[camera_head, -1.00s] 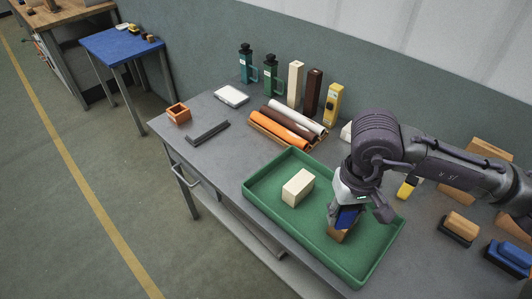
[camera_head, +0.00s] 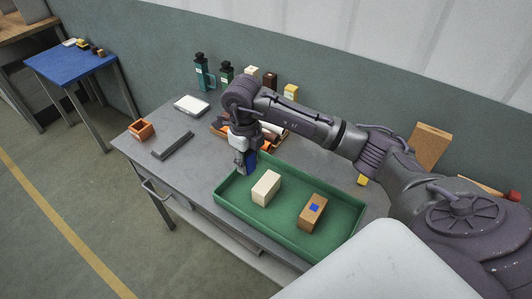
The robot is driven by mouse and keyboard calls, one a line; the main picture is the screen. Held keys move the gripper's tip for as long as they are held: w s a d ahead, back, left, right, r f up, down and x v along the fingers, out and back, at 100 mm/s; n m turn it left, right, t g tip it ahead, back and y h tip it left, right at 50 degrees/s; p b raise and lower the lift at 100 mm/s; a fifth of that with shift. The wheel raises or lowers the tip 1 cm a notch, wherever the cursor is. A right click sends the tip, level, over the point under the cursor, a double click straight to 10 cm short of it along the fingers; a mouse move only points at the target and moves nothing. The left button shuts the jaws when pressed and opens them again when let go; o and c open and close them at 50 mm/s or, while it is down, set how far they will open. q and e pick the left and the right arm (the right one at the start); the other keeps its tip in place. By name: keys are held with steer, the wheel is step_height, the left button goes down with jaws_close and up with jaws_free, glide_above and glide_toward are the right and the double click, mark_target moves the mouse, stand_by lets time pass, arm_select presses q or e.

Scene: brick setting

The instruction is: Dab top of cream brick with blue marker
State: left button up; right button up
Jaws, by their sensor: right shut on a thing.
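The cream brick (camera_head: 266,188) lies in the left half of the green tray (camera_head: 342,243). Its top looks plain, with no blue on it. My right gripper (camera_head: 243,153) is shut on the blue marker (camera_head: 250,163), which points down. The marker shows just behind and left of the cream brick, near the tray's back left rim, apart from the brick in the picture. A tan brick (camera_head: 309,220) lies to the right in the tray, with a blue mark (camera_head: 314,208) on its top. My left gripper is out of view.
My right arm reaches over the back of the grey table and partly hides rolls and bottles there. A dark angle bar (camera_head: 172,145), an orange open box (camera_head: 141,130) and a white pad (camera_head: 191,105) lie left of the tray. A blue table (camera_head: 70,62) stands apart.

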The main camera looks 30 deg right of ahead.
steer(key=d+f+m, duration=0.2)
steer(key=f+m, duration=0.1)
steer(key=m, duration=0.2)
steer(key=d+f+m+b, duration=0.1)
steer(key=d+f+m, duration=0.1)
steer(key=f+m, duration=0.2)
steer(key=w+d+f+m+b, duration=0.1)
steer(key=d+f+m, duration=0.2)
steer(key=m, duration=0.5)
steer(key=shift+w+f, duration=0.1)
steer(key=shift+f, duration=0.05)
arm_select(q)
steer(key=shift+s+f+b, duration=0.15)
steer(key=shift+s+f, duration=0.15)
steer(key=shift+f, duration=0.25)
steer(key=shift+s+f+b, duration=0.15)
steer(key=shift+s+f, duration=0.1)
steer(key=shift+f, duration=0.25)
arm_select(e)
steer(key=shift+f, duration=0.1)
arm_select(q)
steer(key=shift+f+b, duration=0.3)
arm_select(e)
steer(key=shift+a+f, duration=0.1)
steer(key=shift+f, duration=0.4)
